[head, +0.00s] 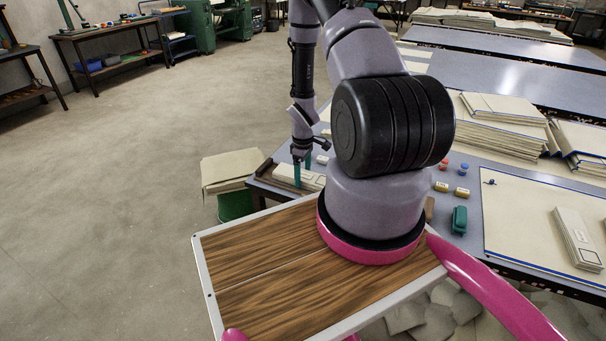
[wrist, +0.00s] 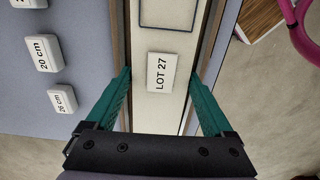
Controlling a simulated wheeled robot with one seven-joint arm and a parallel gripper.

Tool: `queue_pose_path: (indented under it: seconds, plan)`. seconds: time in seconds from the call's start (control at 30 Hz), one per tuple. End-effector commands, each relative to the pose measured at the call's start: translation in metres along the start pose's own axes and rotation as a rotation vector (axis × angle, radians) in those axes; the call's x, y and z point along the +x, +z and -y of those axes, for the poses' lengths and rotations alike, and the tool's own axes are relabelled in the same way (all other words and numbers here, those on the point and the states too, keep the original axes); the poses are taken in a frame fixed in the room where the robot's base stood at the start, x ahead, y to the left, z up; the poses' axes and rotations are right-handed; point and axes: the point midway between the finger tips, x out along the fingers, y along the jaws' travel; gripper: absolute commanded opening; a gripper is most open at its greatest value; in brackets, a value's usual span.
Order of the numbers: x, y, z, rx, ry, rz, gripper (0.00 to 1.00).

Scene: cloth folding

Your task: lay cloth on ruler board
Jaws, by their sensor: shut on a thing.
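A long cream folded cloth (head: 312,181) with a "LOT 27" label lies at the near left corner of the grey table. It also shows in the wrist view (wrist: 155,112), between brown strips along its sides. My gripper (head: 302,172) points down over it. In the wrist view its teal fingers (wrist: 160,76) are at both long sides of the cloth, closed on it. At the right of the head view a cream board with a blue edge line (head: 515,215) lies on the table. I cannot tell whether it is the ruler board.
Blocks marked "20 cm" (wrist: 42,53) and "26 cm" (wrist: 62,101) stand beside the cloth. A labelled folded bundle (head: 578,240) lies on the blue-edged board. A green stapler-like item (head: 459,219), small yellow blocks (head: 461,192) and cloth stacks (head: 500,125) are nearby. A green bin (head: 235,205) stands at the table's left.

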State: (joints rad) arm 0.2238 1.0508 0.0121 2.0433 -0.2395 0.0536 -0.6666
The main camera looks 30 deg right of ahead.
Motion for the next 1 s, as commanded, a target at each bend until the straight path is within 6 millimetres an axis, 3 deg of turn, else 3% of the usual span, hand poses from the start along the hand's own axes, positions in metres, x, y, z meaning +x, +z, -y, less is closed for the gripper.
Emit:
queue_pose_path:
  seconds: [0.37,0.53,1.0]
  plan:
    - [0.006,0.002,0.004,-0.003,-0.006,0.003,1.00]
    - [-0.002,0.001,0.004,-0.003,-0.006,0.002,1.00]
    - [-0.098,0.000,0.001,-0.001,0.000,-0.001,1.00]
